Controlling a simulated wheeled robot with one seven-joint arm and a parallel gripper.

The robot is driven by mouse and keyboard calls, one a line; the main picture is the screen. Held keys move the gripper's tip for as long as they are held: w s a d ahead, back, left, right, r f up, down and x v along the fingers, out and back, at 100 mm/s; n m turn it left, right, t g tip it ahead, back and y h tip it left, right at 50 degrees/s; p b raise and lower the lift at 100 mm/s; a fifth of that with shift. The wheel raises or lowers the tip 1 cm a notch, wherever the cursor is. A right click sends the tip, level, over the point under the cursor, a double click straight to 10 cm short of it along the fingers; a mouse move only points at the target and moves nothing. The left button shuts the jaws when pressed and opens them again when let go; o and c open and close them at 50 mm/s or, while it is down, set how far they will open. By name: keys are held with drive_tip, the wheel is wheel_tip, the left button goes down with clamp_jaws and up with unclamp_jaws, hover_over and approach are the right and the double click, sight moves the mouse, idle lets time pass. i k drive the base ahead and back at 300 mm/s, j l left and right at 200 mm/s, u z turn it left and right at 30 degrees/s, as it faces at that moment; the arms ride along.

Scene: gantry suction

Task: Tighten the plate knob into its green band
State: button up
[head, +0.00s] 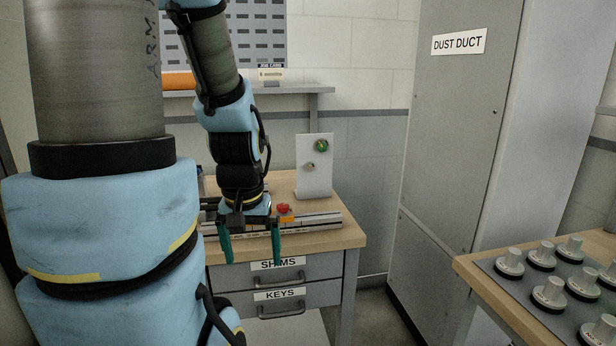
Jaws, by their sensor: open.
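A white upright plate (314,182) stands on the wooden bench behind and to the right of my gripper. It carries a small round dial with green on it (321,146) and a small metallic knob (309,167) below and left of the dial. Both are too small to read a pointer or setting. My gripper (250,258) hangs pointing down at the bench's front, its two teal fingers apart and nothing between them. It is apart from the upright plate.
A metal rail (315,220) with a red knob (283,209) and orange piece lies behind my gripper. Drawers marked SHIMS (278,265) and KEYS are below. A tall dust duct cabinet (455,130) stands right. A second bench with several grey knobs (549,292) is front right.

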sight(322, 148)
drive_tip(key=i+l, duration=0.1)
drive_tip(key=l, duration=0.15)
drive_tip(key=i+l, duration=0.1)
drive_tip(key=l, duration=0.15)
drive_tip(key=l+u, duration=0.15)
drive_tip(key=u, duration=0.2)
drive_tip(key=i+l+u, duration=0.1)
drive_tip(key=u, duration=0.3)
drive_tip(key=l+u, duration=0.35)
drive_tip(key=j+u, duration=0.1)
drive_tip(key=u, duration=0.35)
